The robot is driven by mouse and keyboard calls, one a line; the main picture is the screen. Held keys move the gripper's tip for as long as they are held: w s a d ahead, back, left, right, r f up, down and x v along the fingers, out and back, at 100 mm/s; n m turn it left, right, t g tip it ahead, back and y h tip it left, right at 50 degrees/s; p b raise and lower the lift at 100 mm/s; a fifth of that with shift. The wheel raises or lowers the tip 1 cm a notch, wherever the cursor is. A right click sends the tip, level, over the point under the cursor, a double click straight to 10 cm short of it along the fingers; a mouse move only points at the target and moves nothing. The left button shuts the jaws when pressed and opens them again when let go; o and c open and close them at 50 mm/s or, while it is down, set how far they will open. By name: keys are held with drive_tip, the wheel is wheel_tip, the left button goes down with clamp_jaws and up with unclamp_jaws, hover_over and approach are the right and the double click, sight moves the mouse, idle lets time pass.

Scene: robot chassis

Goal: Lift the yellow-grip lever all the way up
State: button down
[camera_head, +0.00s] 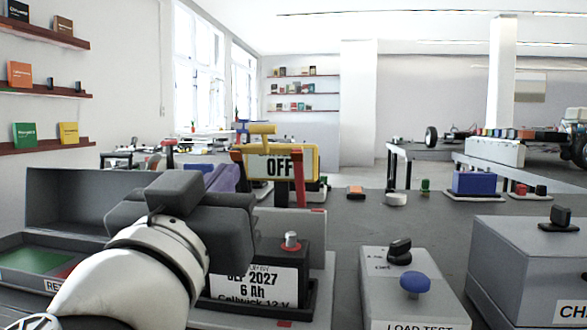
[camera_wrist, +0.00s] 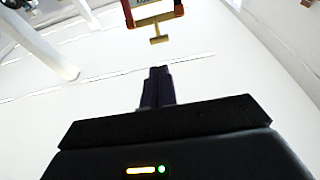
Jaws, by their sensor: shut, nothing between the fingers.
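The yellow lever grip (camera_head: 262,130) is a small T-shaped bar standing above a yellow frame with an "OFF" plate (camera_head: 280,167), between two red uprights. In the wrist view the grip (camera_wrist: 159,39) shows at the top, just beyond my fingertips, with part of the frame behind it. My gripper (camera_head: 224,177) is to the left of the frame in the head view, its dark purplish fingers seen partly behind its body. In the wrist view my gripper's fingers (camera_wrist: 158,72) are together and empty, with a visible gap to the grip.
A battery (camera_head: 255,285) with a label stands in front of the lever. A grey load-test box (camera_head: 415,300) with a blue knob and another grey box (camera_head: 530,260) stand to the right. A grey tray (camera_head: 70,190) is at the left. Small parts lie behind on the bench.

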drive_tip(key=p, duration=0.3)
approach(262, 129)
drive_tip(key=x, duration=0.5)
drive_tip(key=shift+w+a, duration=0.1)
drive_tip(key=shift+x, duration=0.8)
drive_tip(key=shift+f, duration=0.1)
drive_tip(key=shift+w+r+p, duration=0.2)
drive_tip(key=shift+r+p, duration=0.1)
drive_tip(key=w+r+g+p, duration=0.1)
drive_tip(key=p, duration=0.1)
drive_tip(key=w+r+g+p, duration=0.1)
drive_tip(key=w+g, duration=0.1)
drive_tip(key=shift+w+d+r+p, duration=0.2)
drive_tip(key=shift+w+r+p, duration=0.1)
drive_tip(key=shift+p, duration=0.1)
drive_tip(key=shift+w+g+p, duration=0.55)
drive_tip(key=shift+g, duration=0.05)
drive_tip(key=shift+f, duration=0.1)
